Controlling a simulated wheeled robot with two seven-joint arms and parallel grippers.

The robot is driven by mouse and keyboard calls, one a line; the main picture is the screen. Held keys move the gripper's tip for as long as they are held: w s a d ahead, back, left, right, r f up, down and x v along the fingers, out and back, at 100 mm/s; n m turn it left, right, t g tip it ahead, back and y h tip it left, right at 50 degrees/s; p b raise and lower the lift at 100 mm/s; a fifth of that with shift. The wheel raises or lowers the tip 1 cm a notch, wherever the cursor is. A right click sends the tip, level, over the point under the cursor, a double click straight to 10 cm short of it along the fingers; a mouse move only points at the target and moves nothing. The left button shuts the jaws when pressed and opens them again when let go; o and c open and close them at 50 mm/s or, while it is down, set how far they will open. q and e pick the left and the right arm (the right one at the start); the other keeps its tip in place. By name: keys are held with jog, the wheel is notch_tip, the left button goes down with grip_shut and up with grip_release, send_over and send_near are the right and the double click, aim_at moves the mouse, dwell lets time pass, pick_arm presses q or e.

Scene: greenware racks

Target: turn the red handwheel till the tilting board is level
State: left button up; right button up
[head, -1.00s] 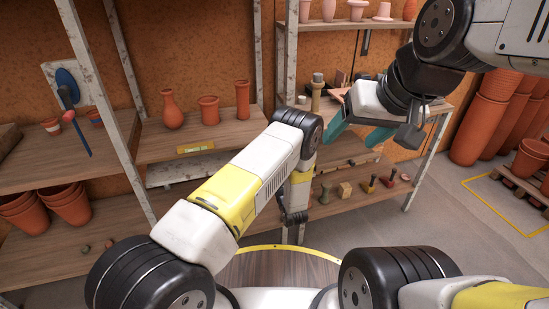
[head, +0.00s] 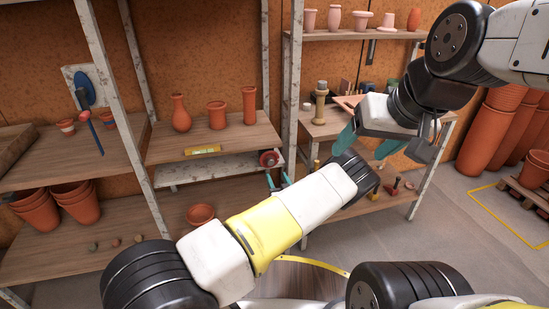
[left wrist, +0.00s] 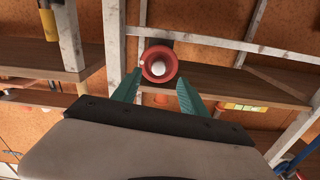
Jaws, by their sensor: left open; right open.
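The red handwheel (head: 269,158) is at the right end of a pale rail under the wooden board (head: 240,138). The board carries three terracotta vases, with a yellow level-like bar (head: 202,150) at its front edge; I cannot tell whether it is level. My left gripper (head: 278,180) is open just below and in front of the wheel, its lower part hidden by my arm. In the left wrist view the red handwheel (left wrist: 158,64) shows face-on, between and just beyond the open teal fingertips, with no visible grip. My right gripper (head: 365,142) is open and empty by the right-hand shelf.
A whitish shelf post (head: 293,80) stands just right of the wheel. A terracotta bowl (head: 200,215) sits on the lower shelf, with stacked pots (head: 72,200) to the left. Small tools and a wooden block lie on the right lower shelf.

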aim_at(271, 164)
pick_arm(q)
jog(key=x, duration=0.8)
jog(key=shift+d+r, duration=0.1)
